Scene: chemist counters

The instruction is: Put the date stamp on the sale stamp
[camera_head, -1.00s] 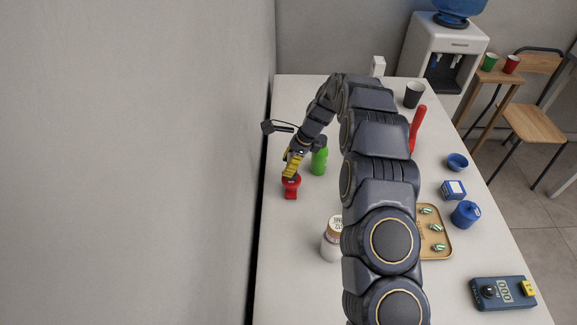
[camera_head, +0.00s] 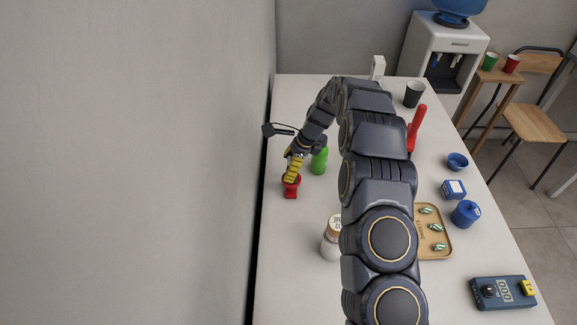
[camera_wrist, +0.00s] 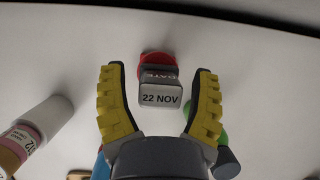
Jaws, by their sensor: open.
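The date stamp (camera_wrist: 161,97), a grey block reading "DATE" and "22 NOV", is between my open fingers in the wrist view. There is a gap on either side of it. A red rounded part (camera_wrist: 155,61) shows just behind the block. In the head view a red stamp-like thing (camera_head: 291,194) stands on the counter below my gripper (camera_head: 290,180), whose yellow fingers partly cover it. I cannot tell from these views which thing is the sale stamp. A green thing (camera_head: 320,162) stands close to the right of my gripper, partly hidden by it.
A white jar (camera_head: 331,245) stands nearer the camera, partly behind my arm. A wooden tray (camera_head: 446,250) with small items, blue containers (camera_head: 466,214) and a blue device (camera_head: 503,293) are at right. The wall is close on the left. Counter left of the jar is clear.

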